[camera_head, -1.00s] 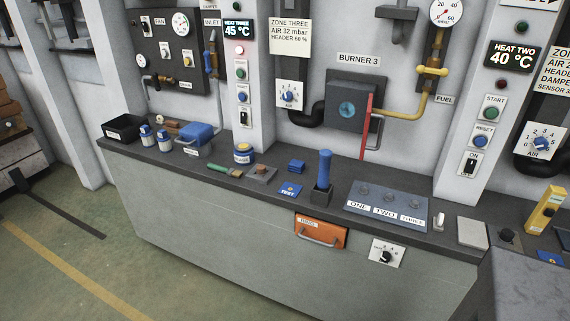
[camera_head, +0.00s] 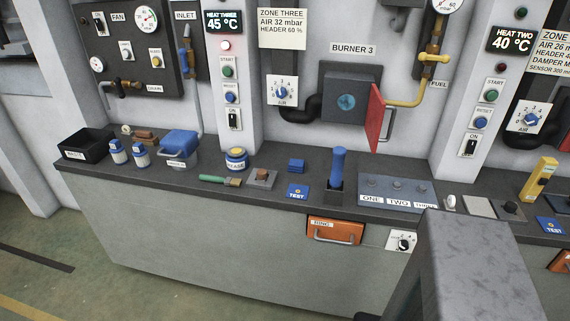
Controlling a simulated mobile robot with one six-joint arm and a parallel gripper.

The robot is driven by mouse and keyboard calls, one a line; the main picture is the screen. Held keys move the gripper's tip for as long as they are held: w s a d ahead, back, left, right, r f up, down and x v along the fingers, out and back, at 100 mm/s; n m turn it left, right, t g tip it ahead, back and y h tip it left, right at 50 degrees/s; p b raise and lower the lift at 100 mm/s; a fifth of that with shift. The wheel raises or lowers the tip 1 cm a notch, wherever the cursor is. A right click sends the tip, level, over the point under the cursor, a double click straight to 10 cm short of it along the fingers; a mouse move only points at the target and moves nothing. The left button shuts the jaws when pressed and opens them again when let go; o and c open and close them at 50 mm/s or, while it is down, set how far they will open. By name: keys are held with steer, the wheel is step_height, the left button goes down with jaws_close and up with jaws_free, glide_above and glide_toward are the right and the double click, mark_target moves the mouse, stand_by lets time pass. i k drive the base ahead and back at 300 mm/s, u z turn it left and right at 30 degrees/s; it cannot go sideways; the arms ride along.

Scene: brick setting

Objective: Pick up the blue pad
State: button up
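A small plain blue block (camera_head: 296,165), which looks like the blue pad, lies flat near the back of the dark worktop (camera_head: 270,184). It sits left of a dark holder with a blue upright handle (camera_head: 338,165). A flat blue card marked TEST (camera_head: 298,192) lies in front of it, apart from it. Nothing covers the block. A grey link of my arm (camera_head: 460,265) fills the lower right, well to the right of the block. My gripper is not visible.
A grease tin (camera_head: 236,158), a green-handled brush (camera_head: 220,180) and a small plate with a brown knob (camera_head: 261,178) stand left of the block. The ONE-TWO panel (camera_head: 397,190) lies to the right. A red burner door (camera_head: 375,118) juts out behind.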

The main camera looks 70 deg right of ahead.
mark_target(297, 166)
steer(key=z, duration=0.3)
steer(key=i, duration=0.8)
steer(key=z, duration=0.6)
steer(key=i, duration=0.5)
steer(key=z, duration=0.25)
